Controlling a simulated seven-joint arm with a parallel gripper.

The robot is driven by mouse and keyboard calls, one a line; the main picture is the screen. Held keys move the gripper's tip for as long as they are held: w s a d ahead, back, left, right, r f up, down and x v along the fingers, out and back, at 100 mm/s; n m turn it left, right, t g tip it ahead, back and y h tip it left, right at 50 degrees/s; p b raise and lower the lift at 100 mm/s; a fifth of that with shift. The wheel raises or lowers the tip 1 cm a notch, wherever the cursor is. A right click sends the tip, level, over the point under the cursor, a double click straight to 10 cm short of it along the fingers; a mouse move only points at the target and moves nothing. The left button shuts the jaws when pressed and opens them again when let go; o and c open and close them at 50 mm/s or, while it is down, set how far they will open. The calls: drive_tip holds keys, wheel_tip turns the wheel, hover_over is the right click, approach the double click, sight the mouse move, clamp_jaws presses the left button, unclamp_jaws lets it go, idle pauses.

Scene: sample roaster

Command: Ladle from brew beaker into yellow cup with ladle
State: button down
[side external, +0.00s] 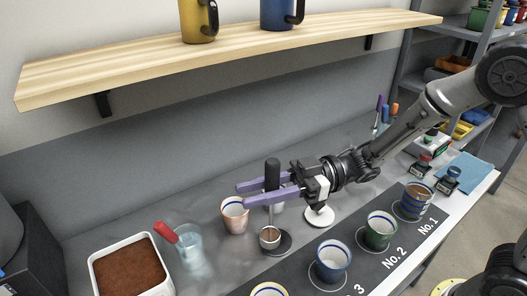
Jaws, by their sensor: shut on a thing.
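My gripper (264,187) has its purple fingers closed around the upright black handle (272,170) of what looks like the ladle. Its thin shaft runs down to a small metal bowl (269,238) with brown contents, over a dark round disc; contact with the disc is unclear. A pinkish pitcher (234,217) with brown inside stands just left of it and may be the brew beaker. A clear glass (188,246) with a red-handled tool stands further left. A cup with a yellow rim (268,290), probably the yellow cup, is cut off at the bottom edge.
A blue cup (332,263), a green cup (380,231) and a filled striped cup (415,202) stand along the numbered dark mat. A white tub (130,272) of brown grounds is at left. A wooden shelf (230,48) with two mugs hangs above.

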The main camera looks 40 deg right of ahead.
drive_tip(key=s+a+g, duration=0.1)
drive_tip(key=s+a+f+n+g, duration=0.2)
drive_tip(key=s, duration=0.1)
drive_tip(key=shift+a+y, duration=0.3)
drive_tip(key=shift+f, duration=0.15)
drive_tip(key=s+a+f+n+t+h, duration=0.2)
drive_tip(key=s+a+f+n+h, duration=0.1)
drive_tip(key=s+f+n, duration=0.2)
drive_tip(key=s+a+f+n+t+h, duration=0.3)
drive_tip(key=s+f+n, duration=0.3)
drive_tip(key=f+n, duration=0.2)
drive_tip(key=shift+a+f+n+h, duration=0.15)
drive_tip(key=shift+f+n+h, duration=0.25)
drive_tip(key=shift+f+h, duration=0.45)
idle(3.9)
drive_tip(key=shift+s+f, duration=0.1)
drive_tip(key=shift+f, duration=0.15)
idle(0.8)
